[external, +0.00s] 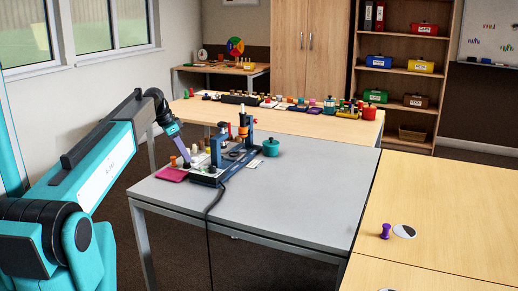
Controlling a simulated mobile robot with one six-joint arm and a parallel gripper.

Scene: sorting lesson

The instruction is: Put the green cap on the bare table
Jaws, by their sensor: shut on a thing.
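My gripper (186,164) is small and dark in the external view, at the end of a purple link. It points down at the left end of the cluttered equipment on the grey table (300,195). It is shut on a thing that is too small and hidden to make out. I cannot pick out a green cap for certain. A teal, lidded, pot-like thing (271,148) stands on the grey table, right of the equipment and apart from my gripper.
A blue stand (246,130) with orange parts rises right of my gripper. A magenta pad (171,174) lies at the table's left edge. The grey table's front and right are clear. A wooden table at the right holds a purple peg (385,231) and a disc (404,231).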

